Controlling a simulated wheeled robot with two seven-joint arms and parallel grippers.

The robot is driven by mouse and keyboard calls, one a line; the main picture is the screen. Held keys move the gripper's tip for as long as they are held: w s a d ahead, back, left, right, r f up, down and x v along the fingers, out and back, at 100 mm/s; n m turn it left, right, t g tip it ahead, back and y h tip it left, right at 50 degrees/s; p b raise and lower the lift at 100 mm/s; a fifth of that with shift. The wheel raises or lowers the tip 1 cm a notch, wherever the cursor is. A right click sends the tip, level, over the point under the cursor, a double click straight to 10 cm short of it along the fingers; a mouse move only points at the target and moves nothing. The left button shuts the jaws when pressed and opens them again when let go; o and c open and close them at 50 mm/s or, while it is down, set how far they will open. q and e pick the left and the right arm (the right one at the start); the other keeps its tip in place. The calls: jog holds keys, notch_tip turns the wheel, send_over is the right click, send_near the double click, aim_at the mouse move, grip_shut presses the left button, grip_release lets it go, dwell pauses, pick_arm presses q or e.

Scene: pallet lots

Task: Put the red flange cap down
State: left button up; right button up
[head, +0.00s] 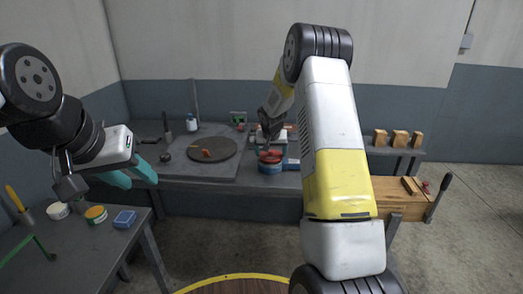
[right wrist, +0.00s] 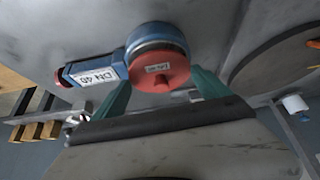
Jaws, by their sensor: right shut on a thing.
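The red flange cap (right wrist: 160,70) is between the teal fingers of my right gripper (right wrist: 158,84), which is shut on it. In the head view the cap (head: 270,156) shows as a red patch beneath my right gripper (head: 271,143). Right behind the cap in the wrist view is a round blue part (right wrist: 154,36) with an arm labelled DN 40. I cannot tell whether the cap touches it. In the head view the blue part (head: 270,168) stands near the bench's front edge. My left gripper (head: 134,174) is open and empty above the left table.
The grey bench (head: 225,177) holds a dark round plate (head: 222,149) with an orange piece on it. Wooden blocks (head: 399,138) stand on the right. The left table (head: 85,238) carries tins and a blue block (head: 124,219). A wooden vise bench (head: 400,198) stands at right.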

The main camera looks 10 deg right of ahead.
jog(key=shift+f, duration=0.4)
jog(key=o, duration=1.1)
jog(key=shift+f, duration=0.15)
jog(key=shift+o, duration=0.2)
